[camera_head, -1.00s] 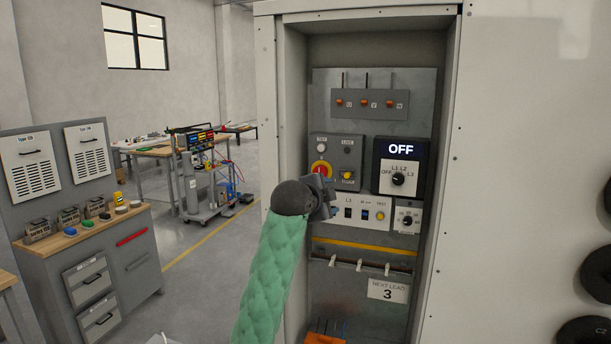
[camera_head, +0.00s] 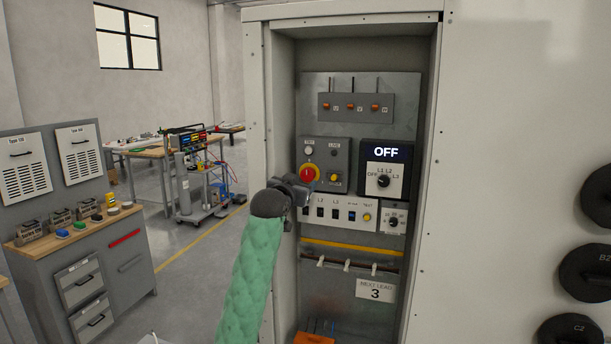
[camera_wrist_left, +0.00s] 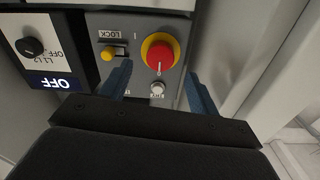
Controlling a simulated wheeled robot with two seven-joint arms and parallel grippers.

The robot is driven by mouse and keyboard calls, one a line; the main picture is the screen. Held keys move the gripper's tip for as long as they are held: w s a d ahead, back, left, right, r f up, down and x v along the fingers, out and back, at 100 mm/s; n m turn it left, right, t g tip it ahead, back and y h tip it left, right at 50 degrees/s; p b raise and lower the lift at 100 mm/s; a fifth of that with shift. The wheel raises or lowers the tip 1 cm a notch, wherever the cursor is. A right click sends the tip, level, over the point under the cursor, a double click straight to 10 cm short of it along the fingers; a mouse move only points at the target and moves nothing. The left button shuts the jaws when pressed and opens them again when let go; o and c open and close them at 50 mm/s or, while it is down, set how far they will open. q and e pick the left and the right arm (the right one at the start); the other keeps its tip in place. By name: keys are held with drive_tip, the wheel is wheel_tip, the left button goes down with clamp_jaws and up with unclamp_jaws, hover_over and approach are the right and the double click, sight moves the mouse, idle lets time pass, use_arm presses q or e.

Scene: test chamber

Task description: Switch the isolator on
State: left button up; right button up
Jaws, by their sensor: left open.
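The isolator is a red rotary knob on a yellow ring (camera_head: 310,173), on a grey plate in the open cabinet. Its white mark points along the "I"–"O" line in the left wrist view (camera_wrist_left: 160,55), where the panel appears upside down. Beside it is a yellow button (camera_wrist_left: 107,54) labelled LOCK, also seen in the head view (camera_head: 334,178). My left gripper (camera_head: 306,185) is in front of the plate, just below the knob. In the wrist view its two blue fingers (camera_wrist_left: 160,88) are spread, with the knob beyond and between them. Contact is not visible. My right gripper is not in view.
A display (camera_head: 386,152) reads OFF above a black selector (camera_head: 384,181). A row of small switches (camera_head: 340,213) lies below the isolator plate. The cabinet's left wall (camera_head: 270,110) stands close to my left arm. Round black discs (camera_head: 590,272) are at the right.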

sight(306, 176)
use_arm(q)
drive_tip(key=p+x, duration=0.2)
drive_tip(key=x, duration=0.2)
drive_tip(key=shift+w+r, duration=0.15)
drive_tip(key=shift+w, duration=0.15)
drive_tip(key=shift+w+d+p, duration=0.25)
drive_tip(key=shift+w+p, duration=0.15)
drive_tip(key=shift+w, duration=0.1)
drive_tip(key=shift+c, duration=0.4)
drive_tip(key=c, duration=0.9)
